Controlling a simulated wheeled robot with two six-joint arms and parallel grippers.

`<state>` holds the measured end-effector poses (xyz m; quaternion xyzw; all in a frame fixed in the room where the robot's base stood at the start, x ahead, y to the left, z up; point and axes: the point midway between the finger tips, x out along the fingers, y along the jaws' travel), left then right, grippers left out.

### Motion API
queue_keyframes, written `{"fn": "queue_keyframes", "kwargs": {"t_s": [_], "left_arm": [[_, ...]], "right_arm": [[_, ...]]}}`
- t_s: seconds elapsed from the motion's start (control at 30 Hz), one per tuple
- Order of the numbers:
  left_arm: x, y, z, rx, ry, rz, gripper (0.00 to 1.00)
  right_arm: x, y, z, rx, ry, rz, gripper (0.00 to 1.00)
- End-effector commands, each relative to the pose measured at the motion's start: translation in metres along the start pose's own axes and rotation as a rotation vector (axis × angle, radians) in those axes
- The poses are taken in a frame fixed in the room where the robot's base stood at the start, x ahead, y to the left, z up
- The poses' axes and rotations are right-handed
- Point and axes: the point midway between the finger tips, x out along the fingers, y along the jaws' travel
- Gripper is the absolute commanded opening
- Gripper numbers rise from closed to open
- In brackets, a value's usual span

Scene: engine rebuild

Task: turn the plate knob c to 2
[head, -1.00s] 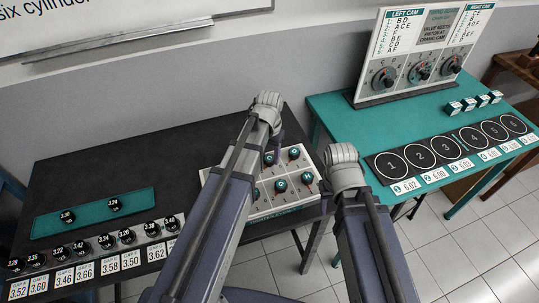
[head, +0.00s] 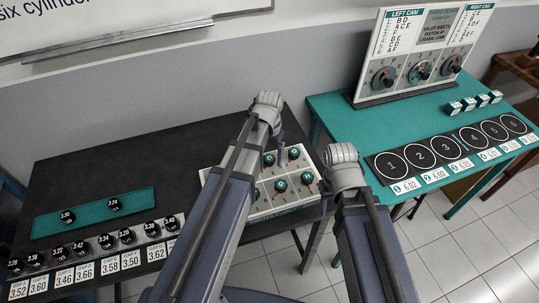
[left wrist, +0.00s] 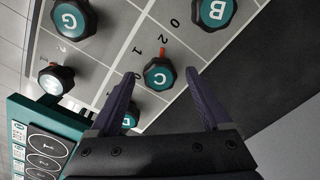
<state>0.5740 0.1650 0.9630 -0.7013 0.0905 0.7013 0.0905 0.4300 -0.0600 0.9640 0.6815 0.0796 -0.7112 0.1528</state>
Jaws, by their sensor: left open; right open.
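Plate knob c (left wrist: 160,74) is a dark knob with a teal cap marked C and a red pointer. In the left wrist view it sits between the spread fingertips of my left gripper (left wrist: 161,80), with gaps at both sides. The pointer points up in that picture; I cannot tell surely which number it meets. The white knob plate (left wrist: 110,40) carries the knob. In the head view, part of my left gripper (head: 281,151) shows over the plate (head: 295,196), mostly hidden by my arm. My right gripper is out of sight.
Knob B (left wrist: 214,10) and knob G (left wrist: 72,18) stand near knob c. Another knob (left wrist: 131,116) lies partly behind a finger. The black table (head: 120,165) holds a teal tray (head: 85,215). A green table (head: 330,103) stands to the right.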

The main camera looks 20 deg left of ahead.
Motion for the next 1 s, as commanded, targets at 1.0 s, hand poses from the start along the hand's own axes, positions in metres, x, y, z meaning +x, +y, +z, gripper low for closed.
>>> {"fn": "queue_keyframes", "kwargs": {"t_s": [1.0], "left_arm": [[-0.079, 0.000, 0.000, 0.000, 0.000, 0.000, 0.81]], "right_arm": [[-0.079, 0.007, 0.005, -0.003, 0.000, 0.000, 0.50]]}}
